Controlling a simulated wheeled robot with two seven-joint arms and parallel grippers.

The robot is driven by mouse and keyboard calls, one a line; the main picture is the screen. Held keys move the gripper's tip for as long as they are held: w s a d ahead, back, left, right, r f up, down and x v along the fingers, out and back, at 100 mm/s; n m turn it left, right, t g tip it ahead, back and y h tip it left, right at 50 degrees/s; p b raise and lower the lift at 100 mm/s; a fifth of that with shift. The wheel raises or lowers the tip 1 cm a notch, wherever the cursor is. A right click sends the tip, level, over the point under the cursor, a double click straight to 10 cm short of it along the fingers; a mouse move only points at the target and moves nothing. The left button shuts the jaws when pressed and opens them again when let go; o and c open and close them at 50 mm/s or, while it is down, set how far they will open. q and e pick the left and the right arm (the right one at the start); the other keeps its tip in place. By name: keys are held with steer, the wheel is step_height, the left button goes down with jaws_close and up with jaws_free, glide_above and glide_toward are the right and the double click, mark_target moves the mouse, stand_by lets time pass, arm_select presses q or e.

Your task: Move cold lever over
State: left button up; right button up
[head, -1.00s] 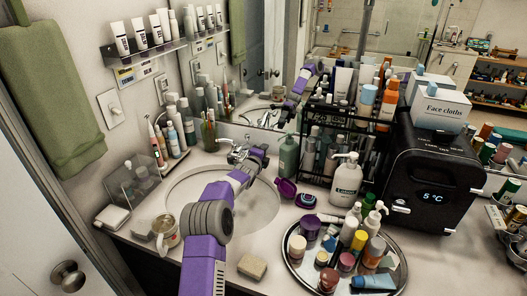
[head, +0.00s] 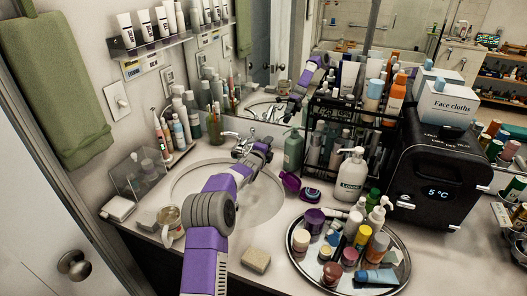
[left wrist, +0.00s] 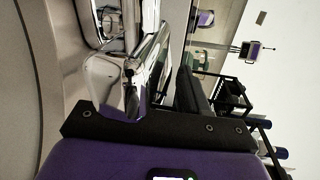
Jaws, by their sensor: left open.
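The chrome faucet (head: 241,147) stands at the back of the round sink (head: 195,178). My left arm reaches over the sink, and my left gripper (head: 257,152) is at the faucet's right side, open. It hides that side of the faucet, so I cannot make out the cold lever clearly in the head view. In the left wrist view, a chrome faucet part (left wrist: 115,82) lies close in front of the gripper's black palm, left of a dark finger (left wrist: 190,92). I cannot tell whether they touch. My right gripper is out of view.
A green pump bottle (head: 293,150) stands close right of the gripper, before a black rack (head: 338,120). A purple open compact (head: 291,181) lies by the sink's right rim. A crowded round tray (head: 298,262) is at front right. The mirror rises behind the faucet.

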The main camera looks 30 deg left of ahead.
arm_select(q)
steer(key=v, duration=0.7)
stand_by(0.4)
